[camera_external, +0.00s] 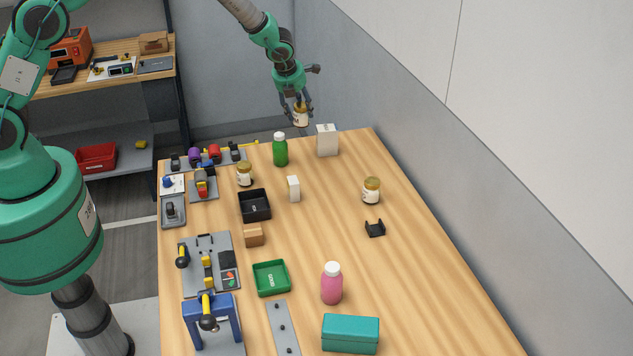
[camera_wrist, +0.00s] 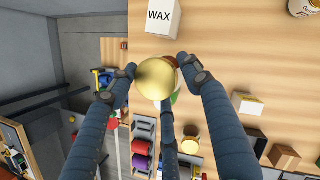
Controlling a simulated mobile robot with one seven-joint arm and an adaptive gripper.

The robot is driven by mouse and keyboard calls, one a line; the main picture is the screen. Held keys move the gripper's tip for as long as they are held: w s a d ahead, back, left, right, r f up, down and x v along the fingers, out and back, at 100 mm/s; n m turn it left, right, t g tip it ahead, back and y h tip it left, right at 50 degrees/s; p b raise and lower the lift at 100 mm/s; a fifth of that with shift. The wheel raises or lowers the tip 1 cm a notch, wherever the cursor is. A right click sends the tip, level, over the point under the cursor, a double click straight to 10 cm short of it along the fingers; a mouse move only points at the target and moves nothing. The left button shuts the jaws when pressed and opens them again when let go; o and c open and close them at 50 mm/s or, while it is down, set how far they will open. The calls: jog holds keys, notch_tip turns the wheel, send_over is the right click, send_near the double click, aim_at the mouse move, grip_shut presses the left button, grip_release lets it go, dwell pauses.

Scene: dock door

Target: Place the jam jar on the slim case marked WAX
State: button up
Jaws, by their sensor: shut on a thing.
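My gripper (camera_external: 300,106) is shut on a jam jar (camera_external: 300,118) with a gold lid and pale label, held up in the air at the far end of the table. In the wrist view the jar's gold lid (camera_wrist: 155,78) sits between the fingers and hides most of its body. The slim case marked WAX (camera_external: 327,141) is white and stands upright at the far right of the table. In the wrist view its WAX face (camera_wrist: 160,17) is above the held jar, with a gap between them. Nothing shows on the case's top.
A green bottle (camera_external: 280,151) stands just left of the case. Two similar jars stand on the table, one at left (camera_external: 244,175) and one at right (camera_external: 371,192). A small white box (camera_external: 293,189) and black tray (camera_external: 255,206) are nearer. A grey wall (camera_external: 420,170) runs along the right.

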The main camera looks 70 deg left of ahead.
jog(key=w+a+p, duration=0.1)
jog(key=w+a, duration=0.2)
jog(key=w, duration=0.7)
jog(key=shift+w+a+f, duration=0.2)
jog(key=shift+a+f, duration=0.05)
jog(key=shift+f, duration=0.2)
jog(key=shift+p, duration=0.3)
jog(key=shift+f+p, duration=0.3)
jog(key=shift+f, duration=1.45)
jog(key=shift+f, duration=0.1)
jog(key=o, duration=1.4)
jog(key=shift+o, duration=0.2)
jog(key=b+v, duration=0.1)
jog(key=v, duration=1.1)
